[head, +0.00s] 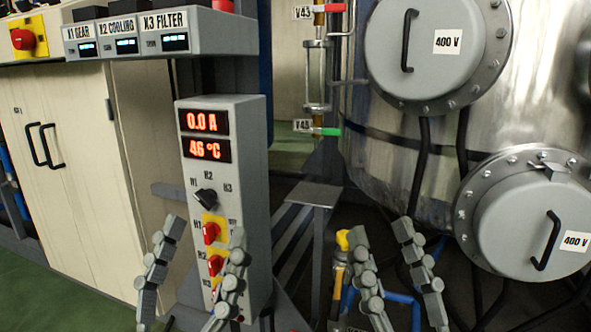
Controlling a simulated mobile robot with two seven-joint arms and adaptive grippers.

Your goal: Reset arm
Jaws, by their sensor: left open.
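My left gripper (206,232) is at the lower left centre, its two jointed grey fingers spread apart and pointing up. It is in front of the lower part of the grey control box (222,170) and hides some of its red switches. Nothing shows between its fingers except the box behind. My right gripper (380,233) is at the lower centre right, its fingers also apart and pointing up, with nothing held between them. It is in front of blue pipes and a yellow-topped fitting (342,241). Both arms are mostly below the picture.
The control box shows 0.0 A and 46 °C. A large steel tank (400,165) with two 400 V covers fills the right. A sight glass (317,75) stands between valves V43 and V45. A cream cabinet (75,150) and a labelled switch panel (150,35) are at left.

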